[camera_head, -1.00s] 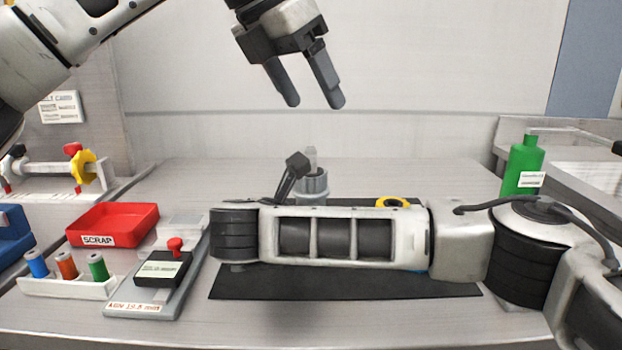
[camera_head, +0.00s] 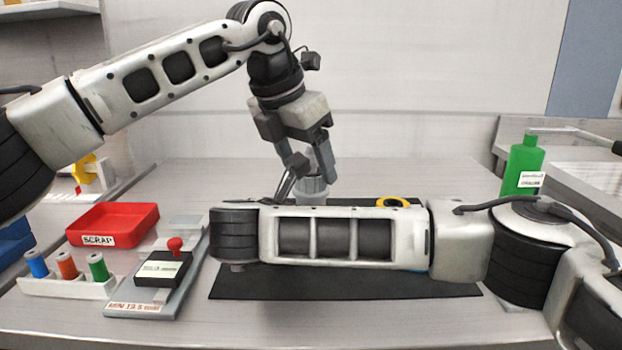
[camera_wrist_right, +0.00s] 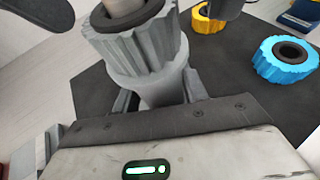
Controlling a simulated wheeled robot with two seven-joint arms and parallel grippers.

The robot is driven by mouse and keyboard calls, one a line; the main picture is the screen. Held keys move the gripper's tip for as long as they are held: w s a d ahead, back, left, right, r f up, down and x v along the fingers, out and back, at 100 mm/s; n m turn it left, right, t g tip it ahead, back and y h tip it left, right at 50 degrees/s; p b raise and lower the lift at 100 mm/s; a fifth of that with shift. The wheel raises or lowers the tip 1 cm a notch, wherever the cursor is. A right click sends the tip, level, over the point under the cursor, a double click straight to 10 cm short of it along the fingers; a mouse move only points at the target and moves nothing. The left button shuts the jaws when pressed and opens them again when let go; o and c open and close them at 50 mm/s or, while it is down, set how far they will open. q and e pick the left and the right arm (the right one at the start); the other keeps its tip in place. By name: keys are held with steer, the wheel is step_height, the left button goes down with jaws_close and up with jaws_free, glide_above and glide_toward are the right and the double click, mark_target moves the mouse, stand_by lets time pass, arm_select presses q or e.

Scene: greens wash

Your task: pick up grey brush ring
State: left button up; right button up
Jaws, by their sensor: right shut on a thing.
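The grey brush ring (camera_wrist_right: 135,45) is ribbed with a dark bore, and a pale shaft stands up through it. It sits on a smooth grey cylinder (camera_wrist_right: 158,90); I cannot tell whether they are one piece. In the head view the grey ring (camera_head: 313,185) is partly hidden by my right forearm. My right gripper (camera_wrist_right: 155,98) is shut on the grey cylinder just below the ring.
A yellow ring (camera_head: 393,202) and a blue ring (camera_wrist_right: 285,58) lie on the dark mat (camera_head: 350,285). A red scrap tray (camera_head: 140,216), a spool rack (camera_head: 65,288) and a gauge with a red knob (camera_head: 165,265) stand left. A green bottle (camera_head: 523,165) stands right.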

arm_select(q)
steer(key=shift+x, duration=0.8)
steer(key=c, duration=1.1)
steer(key=shift+o, duration=0.2)
step_height(320, 180, up, 10)
steer(key=shift+r, duration=0.1)
arm_select(e)
steer(key=o, duration=1.3)
steer(key=shift+c, duration=0.2)
